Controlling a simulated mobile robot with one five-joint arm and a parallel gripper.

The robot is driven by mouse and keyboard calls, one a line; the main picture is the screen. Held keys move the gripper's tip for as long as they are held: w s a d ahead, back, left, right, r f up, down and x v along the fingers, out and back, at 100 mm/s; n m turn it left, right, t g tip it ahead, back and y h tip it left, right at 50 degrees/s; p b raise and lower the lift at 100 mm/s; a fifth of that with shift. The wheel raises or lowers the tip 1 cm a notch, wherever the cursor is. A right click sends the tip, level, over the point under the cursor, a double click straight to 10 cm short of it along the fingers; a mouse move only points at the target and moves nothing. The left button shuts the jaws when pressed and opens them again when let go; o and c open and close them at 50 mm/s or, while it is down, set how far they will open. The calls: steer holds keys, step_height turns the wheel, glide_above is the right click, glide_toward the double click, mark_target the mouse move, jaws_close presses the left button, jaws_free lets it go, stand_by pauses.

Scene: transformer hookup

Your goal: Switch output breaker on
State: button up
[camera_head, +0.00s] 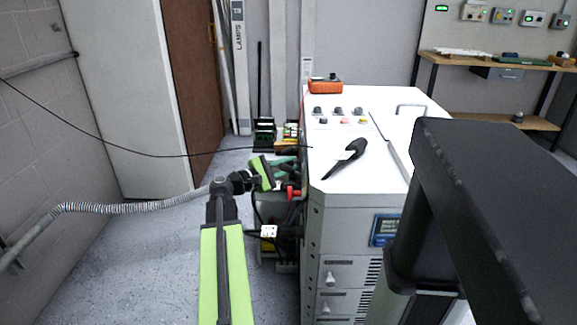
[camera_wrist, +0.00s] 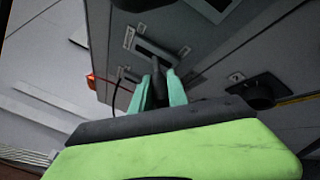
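My gripper (camera_head: 284,170), green with teal fingers, is at the left side of the white cabinet (camera_head: 345,180). In the wrist view the two teal fingers (camera_wrist: 159,88) stand on either side of a dark lever-like piece (camera_wrist: 157,72), in front of a slotted plate (camera_wrist: 156,51) on the grey panel. This looks like the output breaker, but its label is too small to read. I cannot tell whether the fingers press on the lever or which position it is in. In the head view the cabinet's left face is mostly hidden.
A red connector (camera_head: 293,192) is at the cabinet's left edge, close to my gripper. A black-handled tool (camera_head: 347,157) and an orange device (camera_head: 325,85) lie on the cabinet top. A black cable (camera_head: 130,152) crosses on the left. A dark round socket (camera_wrist: 258,91) projects from the panel.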

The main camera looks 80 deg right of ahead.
jaws_close()
steer(key=shift+w, duration=0.1)
stand_by(0.9)
